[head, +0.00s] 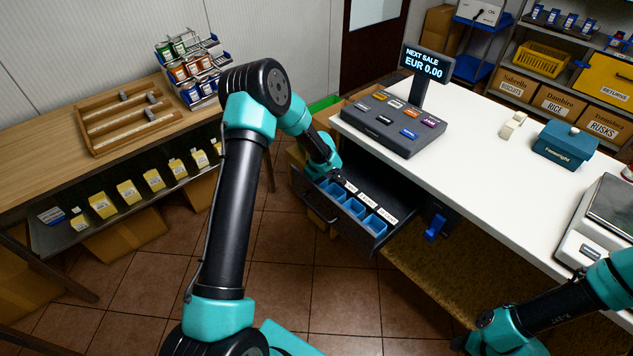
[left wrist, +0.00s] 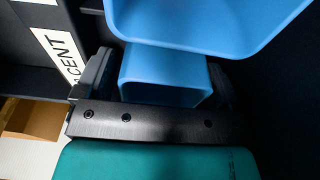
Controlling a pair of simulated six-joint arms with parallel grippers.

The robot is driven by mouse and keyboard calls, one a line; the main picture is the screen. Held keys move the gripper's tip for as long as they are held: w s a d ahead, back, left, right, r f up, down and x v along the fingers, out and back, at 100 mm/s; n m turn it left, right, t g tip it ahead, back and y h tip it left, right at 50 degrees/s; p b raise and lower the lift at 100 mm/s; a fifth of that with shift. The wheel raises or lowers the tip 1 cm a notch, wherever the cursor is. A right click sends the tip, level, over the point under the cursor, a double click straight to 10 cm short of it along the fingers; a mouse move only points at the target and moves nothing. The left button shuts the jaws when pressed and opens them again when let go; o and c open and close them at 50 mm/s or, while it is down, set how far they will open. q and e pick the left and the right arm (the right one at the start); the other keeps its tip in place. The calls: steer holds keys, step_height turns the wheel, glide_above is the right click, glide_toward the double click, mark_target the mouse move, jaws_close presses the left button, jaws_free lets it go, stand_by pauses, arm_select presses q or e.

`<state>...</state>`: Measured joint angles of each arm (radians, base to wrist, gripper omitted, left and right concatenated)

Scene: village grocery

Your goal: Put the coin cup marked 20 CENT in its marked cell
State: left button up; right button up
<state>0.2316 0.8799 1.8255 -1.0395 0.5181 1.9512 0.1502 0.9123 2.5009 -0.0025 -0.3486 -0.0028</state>
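My left gripper (head: 338,179) is down in the open drawer (head: 318,208), at the far left end of a row of blue coin cups (head: 354,208). In the left wrist view its dark fingers (left wrist: 158,78) stand on both sides of a blue cup (left wrist: 165,78). I cannot tell whether they press on it. A larger-looking blue cup (left wrist: 195,22) fills the top of that view. A white label (left wrist: 58,48) ending in CENT lies left of the fingers, its number hidden. My right gripper (head: 480,345) is at the bottom right, its fingers unclear.
White cell labels (head: 367,199) run along the drawer beside the cups. The counter (head: 490,160) and the till keypad (head: 393,122) stand just above and right of the drawer. A wooden shelf table (head: 60,160) is at the left. Tiled floor is clear in front.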

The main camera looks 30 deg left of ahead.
arm_select(q)
step_height(320, 180, up, 12)
steer(key=d, duration=0.1)
steer(key=shift+s+d+r, duration=0.15)
steer(key=shift+s+d, duration=0.05)
steer(key=shift+s, duration=0.05)
stand_by(0.5)
stand_by(0.4)
